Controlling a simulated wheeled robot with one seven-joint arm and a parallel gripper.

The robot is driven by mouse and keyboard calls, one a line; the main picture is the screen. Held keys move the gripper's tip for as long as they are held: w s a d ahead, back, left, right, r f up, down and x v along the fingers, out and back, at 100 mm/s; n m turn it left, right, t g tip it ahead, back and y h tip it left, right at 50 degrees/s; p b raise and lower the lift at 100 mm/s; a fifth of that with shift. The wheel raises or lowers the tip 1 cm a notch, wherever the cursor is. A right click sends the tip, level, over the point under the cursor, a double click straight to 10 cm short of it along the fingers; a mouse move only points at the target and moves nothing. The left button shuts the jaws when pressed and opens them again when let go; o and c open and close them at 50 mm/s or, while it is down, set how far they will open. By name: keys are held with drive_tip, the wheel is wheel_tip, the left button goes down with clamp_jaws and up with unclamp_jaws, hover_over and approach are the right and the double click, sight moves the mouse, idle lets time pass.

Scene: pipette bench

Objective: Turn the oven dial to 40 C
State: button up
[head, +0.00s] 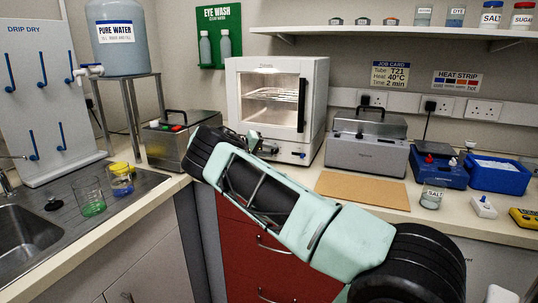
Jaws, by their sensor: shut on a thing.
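The white oven (323,90) stands at the back of the bench, with a lit window and a wire rack inside. Its control panel runs along the lower front, with a small blue detail near the right end. My gripper (256,145) is at the left part of this panel, reaching in from the front. It is shut on the oven dial, which is mostly hidden behind the fingers. The dial's markings and setting are too small and covered to read. The job card (391,75) on the wall reads Tube T21, Heat 40°C, Time 2 min.
A steel lidded bath (184,138) stands left of the oven, close to my arm. A grey lidded machine (367,145) is to the right. The sink (25,222) is far left.

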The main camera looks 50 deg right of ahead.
drive_tip(key=f+n+g+h+b, duration=0.1)
drive_tip(key=h+b, duration=0.1)
drive_tip(key=shift+n+g+b, duration=0.3)
drive_tip(key=shift+n+b, duration=0.05)
drive_tip(key=shift+n, duration=0.05)
drive_tip(key=shift+f+n+g+h+b, duration=0.1)
drive_tip(key=shift+n+g+h+b, duration=0.3)
drive_tip(key=shift+n+h+b, duration=0.35)
drive_tip(key=o, duration=1)
drive_tip(key=shift+d, duration=0.1)
